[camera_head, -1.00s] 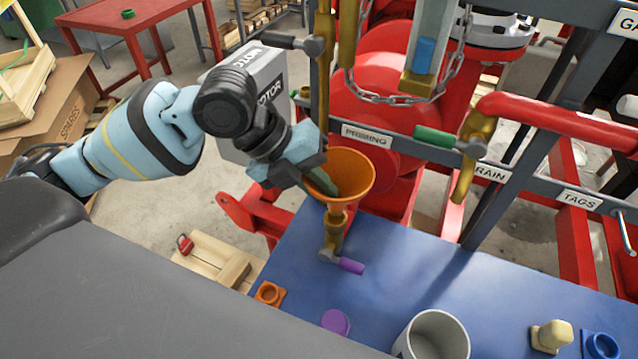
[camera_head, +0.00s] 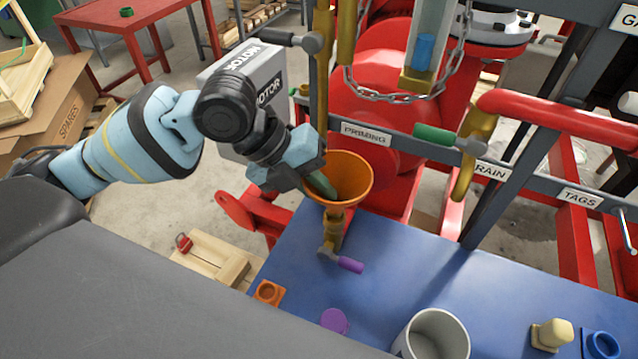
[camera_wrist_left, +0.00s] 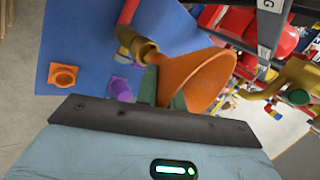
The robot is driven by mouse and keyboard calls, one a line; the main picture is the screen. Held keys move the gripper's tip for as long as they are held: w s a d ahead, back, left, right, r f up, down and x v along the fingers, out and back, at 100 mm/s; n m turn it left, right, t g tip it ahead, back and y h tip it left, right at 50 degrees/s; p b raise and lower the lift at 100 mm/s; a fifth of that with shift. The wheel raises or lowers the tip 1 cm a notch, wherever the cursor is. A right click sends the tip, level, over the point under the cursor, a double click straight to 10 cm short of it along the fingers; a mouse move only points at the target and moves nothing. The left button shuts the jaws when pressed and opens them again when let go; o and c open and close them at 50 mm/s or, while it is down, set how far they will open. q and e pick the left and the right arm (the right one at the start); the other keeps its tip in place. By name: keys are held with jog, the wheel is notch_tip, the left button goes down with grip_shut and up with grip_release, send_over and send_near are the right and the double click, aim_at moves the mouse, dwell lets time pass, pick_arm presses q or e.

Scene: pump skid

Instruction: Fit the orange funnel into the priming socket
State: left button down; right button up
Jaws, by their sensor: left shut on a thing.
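The orange funnel (camera_head: 352,172) is upright, mouth up, at the left end of the blue surface. My left gripper (camera_head: 320,184) is shut on its left side; its green fingers (camera_wrist_left: 178,101) also show in the left wrist view. The brass priming socket (camera_head: 332,232) stands directly under the funnel. In the left wrist view the narrow end of the funnel (camera_wrist_left: 195,78) meets the mouth of the brass socket (camera_wrist_left: 144,50). How deep the spout sits in it cannot be told. My right gripper is not in view.
A purple-handled valve (camera_head: 348,264) sits low on the brass pipe. The PRIMING rail (camera_head: 385,141) runs close behind the funnel.

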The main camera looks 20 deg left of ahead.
pick_arm(q)
jog(key=shift+f, duration=0.4)
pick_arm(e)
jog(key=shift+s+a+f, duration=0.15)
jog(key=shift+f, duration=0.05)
pick_arm(q)
jog(key=shift+f+b, duration=0.3)
jog(key=shift+f, duration=0.45)
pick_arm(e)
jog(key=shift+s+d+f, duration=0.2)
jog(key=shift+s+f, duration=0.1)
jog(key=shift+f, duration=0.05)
pick_arm(q)
jog(key=c, duration=1.5)
grip_release()
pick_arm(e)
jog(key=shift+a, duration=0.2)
pick_arm(q)
jog(key=shift+o, duration=0.2)
jog(key=v, duration=0.7)
jog(key=shift+a+r, duration=0.25)
jog(key=shift+r, duration=0.05)
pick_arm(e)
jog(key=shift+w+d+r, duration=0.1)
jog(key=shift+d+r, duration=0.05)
pick_arm(q)
jog(key=shift+s, duration=0.1)
